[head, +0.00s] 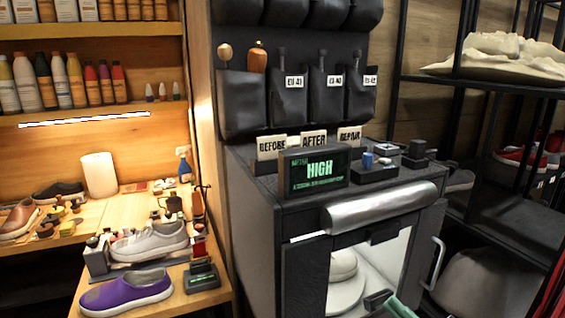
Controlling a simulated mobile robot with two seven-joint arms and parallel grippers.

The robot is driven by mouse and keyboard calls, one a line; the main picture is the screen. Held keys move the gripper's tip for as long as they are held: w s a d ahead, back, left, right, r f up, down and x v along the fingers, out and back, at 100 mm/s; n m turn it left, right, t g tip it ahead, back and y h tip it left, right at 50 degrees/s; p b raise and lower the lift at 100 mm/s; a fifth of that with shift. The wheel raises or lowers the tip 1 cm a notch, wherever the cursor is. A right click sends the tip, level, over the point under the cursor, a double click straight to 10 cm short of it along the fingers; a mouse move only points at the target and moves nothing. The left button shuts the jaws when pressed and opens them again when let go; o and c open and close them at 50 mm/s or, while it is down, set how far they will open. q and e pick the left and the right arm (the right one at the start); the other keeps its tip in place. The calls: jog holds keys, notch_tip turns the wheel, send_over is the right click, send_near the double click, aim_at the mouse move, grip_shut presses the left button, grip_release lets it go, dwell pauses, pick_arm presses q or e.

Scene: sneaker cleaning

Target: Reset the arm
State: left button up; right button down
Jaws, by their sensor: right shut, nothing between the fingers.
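My right gripper (380,300) shows at the bottom edge, right of centre, with a dark tip and a pale green part beside it. It is shut and empty, in front of the lower front of the dark cabinet (262,225). Most of my right arm is below the picture. My left gripper is not in view.
The cabinet has a bright window with a pale rounded thing (343,265) inside, a silver roll (382,207) and a handle (437,262). A display (315,172) reads HIGH. On the wooden bench at left are a purple shoe (127,293) and a grey sneaker (150,242). A black rack (455,150) stands at right.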

jog(key=s+d+f+m+g+h, duration=0.1)
jog(key=s+f+m+h, duration=0.35)
jog(key=f, duration=0.55)
jog(key=s+f+m+g+h, duration=0.2)
jog(key=s+f+m+h, duration=0.3)
jog(key=f, duration=0.4)
jog(key=s+d+f+m+g+h, duration=0.1)
jog(key=s+f+m+h, duration=0.2)
jog(key=s+f+m, duration=0.55)
jog(key=s+a+f+g, duration=0.2)
jog(key=s+f+g, duration=0.2)
jog(key=s+f, duration=0.4)
jog(key=shift+s+f, duration=0.25)
jog(key=shift+f, duration=0.1)
jog(key=shift+d, duration=0.2)
